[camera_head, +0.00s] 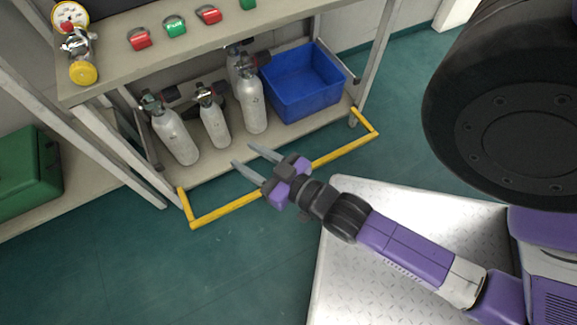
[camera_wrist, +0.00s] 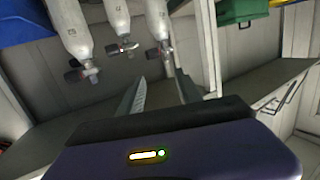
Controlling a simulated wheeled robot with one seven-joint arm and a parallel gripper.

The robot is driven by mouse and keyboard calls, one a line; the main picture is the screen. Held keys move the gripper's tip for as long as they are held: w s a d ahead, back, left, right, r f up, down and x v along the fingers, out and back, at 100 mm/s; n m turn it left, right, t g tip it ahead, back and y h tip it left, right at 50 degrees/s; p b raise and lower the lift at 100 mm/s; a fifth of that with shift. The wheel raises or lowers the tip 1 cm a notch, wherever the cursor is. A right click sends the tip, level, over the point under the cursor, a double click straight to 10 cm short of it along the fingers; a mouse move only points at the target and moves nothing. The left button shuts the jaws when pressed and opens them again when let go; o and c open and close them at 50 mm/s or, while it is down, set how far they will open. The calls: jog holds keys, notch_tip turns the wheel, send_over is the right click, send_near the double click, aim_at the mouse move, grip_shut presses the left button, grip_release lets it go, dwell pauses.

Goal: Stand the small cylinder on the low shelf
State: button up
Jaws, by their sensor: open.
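The small cylinder (camera_head: 214,124) is pale grey with a dark valve and looks upright on the low shelf (camera_head: 205,170), between two larger cylinders. It also shows in the wrist view (camera_wrist: 117,17), where the scene appears upside down. My gripper (camera_head: 243,156) is open and empty, its two fingers apart in front of the shelf's front edge, short of the cylinders. In the wrist view the open fingers (camera_wrist: 160,76) have nothing between them.
Larger cylinders stand left (camera_head: 174,134) and right (camera_head: 251,104) of the small one, with another partly hidden behind. A blue crate (camera_head: 330,105) fills the shelf's right end. A yellow floor rail (camera_head: 225,210) runs in front. A bench top (camera_head: 185,50) with tags and a gauge overhangs.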

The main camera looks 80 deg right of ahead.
jog(key=s+a+r+n+y, duration=0.5)
jog(key=s+a+r+y, duration=0.1)
jog(key=s+a, duration=0.5)
jog(key=shift+a+r+y, duration=0.2)
jog(key=shift+r+y, duration=0.1)
jog(key=shift+r, duration=0.15)
jog(key=shift+r, duration=0.1)
notch_tip(320, 180, up, 36)
jog(key=p, duration=3.6)
jog(key=shift+r+p, duration=0.25)
jog(key=shift+p, duration=0.15)
